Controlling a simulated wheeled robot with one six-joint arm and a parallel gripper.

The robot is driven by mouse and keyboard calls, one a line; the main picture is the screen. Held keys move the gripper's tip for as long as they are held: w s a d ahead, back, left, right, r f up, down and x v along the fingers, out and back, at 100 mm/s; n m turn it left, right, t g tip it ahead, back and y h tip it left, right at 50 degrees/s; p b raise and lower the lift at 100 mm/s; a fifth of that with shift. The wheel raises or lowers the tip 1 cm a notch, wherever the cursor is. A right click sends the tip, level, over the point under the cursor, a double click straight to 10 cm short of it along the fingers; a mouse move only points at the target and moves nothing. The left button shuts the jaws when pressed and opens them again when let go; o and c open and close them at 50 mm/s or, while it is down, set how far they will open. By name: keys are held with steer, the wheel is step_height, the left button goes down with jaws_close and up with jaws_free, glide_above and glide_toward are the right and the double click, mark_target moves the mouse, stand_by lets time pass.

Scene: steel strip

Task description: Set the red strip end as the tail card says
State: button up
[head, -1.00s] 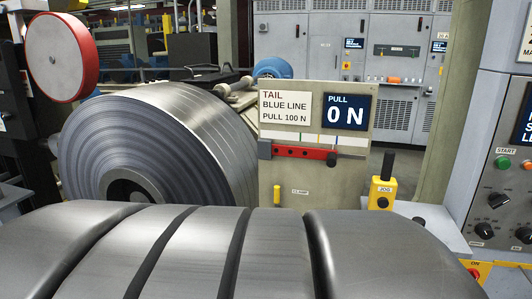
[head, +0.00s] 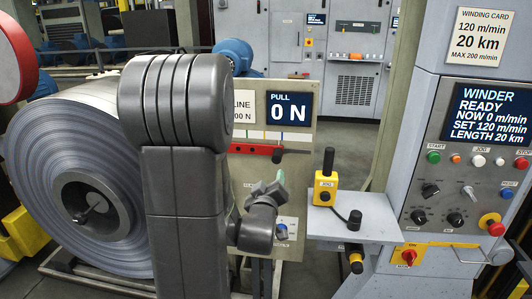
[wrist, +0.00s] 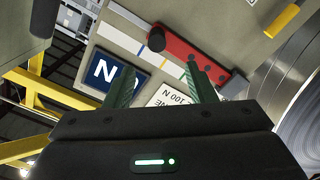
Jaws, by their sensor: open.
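The red strip end (head: 255,149) is a red bar with a dark knob at its right end, on a beige board under a pale scale. The wrist view shows the red bar (wrist: 190,55) upside down, beside blue, yellow and green lines. I cannot tell exactly which line its end meets. The tail card (head: 243,104) is mostly hidden by my arm; its earlier text reads BLUE LINE, PULL 100 N. The pull display (head: 290,110) reads 0 N. My gripper (head: 280,178) is in front of the board, below the bar. In the wrist view my gripper (wrist: 160,85) is open and empty.
A large steel coil (head: 85,170) stands at left with a red disc (head: 14,60) above. A yellow JOG box (head: 324,188) sits on a shelf (head: 365,215) at right. The winder panel (head: 485,150) is further right, reading READY, 0 m/min. A clamp handle (wrist: 282,20) shows in yellow.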

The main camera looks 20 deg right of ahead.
mark_target(276, 160)
steer(key=p+x, duration=0.1)
steer(key=x, duration=0.3)
steer(key=p+x, duration=0.1)
steer(key=x, duration=0.4)
steer(key=p+x, duration=0.2)
steer(key=x, duration=0.3)
steer(key=shift+s+d+r, duration=0.1)
steer(key=shift+r, duration=0.25)
jaws_close()
